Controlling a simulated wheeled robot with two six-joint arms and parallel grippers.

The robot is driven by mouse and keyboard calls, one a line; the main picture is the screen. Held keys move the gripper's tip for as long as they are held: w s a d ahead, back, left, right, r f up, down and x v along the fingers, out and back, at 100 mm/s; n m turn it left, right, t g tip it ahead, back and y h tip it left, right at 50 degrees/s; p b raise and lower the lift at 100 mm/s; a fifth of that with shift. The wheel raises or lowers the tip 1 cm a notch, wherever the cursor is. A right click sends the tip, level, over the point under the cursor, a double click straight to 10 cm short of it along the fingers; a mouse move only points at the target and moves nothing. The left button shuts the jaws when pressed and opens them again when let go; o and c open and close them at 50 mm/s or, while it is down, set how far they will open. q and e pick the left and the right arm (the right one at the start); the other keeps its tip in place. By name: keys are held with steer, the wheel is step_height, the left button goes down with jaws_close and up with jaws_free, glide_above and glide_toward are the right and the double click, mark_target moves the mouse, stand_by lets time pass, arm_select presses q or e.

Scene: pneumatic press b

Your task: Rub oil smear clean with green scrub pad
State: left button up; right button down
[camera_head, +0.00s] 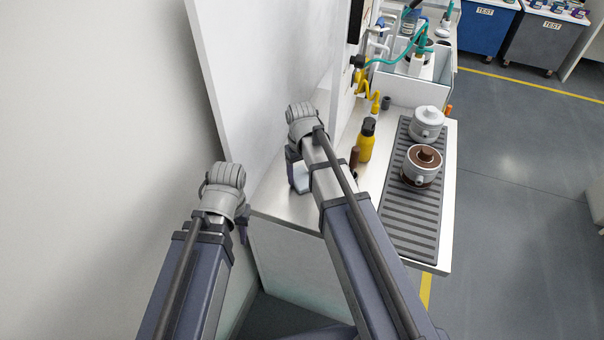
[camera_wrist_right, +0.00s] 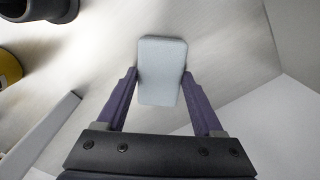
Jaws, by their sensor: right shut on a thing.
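My right gripper (camera_head: 297,172) is low over the left part of the white bench top (camera_head: 268,203), close to the white upright panel. In the right wrist view its two purple fingers are shut on a pale grey-blue rectangular pad (camera_wrist_right: 161,70), held by its long sides. No green shows on the face in view. The pad's underside is hidden, so I cannot tell whether it touches the surface. I can make out no clear oil smear in either view. My left gripper (camera_head: 243,226) hangs left of the bench, mostly hidden behind its wrist.
A yellow bottle with a black top (camera_head: 366,141) and a small brown cylinder (camera_head: 354,158) stand right of my right gripper. Beyond them, a ribbed dark mat (camera_head: 408,212) holds a white pot (camera_head: 428,121) and a brown-topped pot (camera_head: 423,164). The white panel (camera_head: 265,80) borders the left.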

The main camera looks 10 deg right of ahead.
steer(key=shift+r+p, duration=2.9)
steer(key=shift+r, duration=0.1)
steer(key=shift+r, duration=0.1)
step_height(320, 180, up, 3)
steer(key=p, duration=0.3)
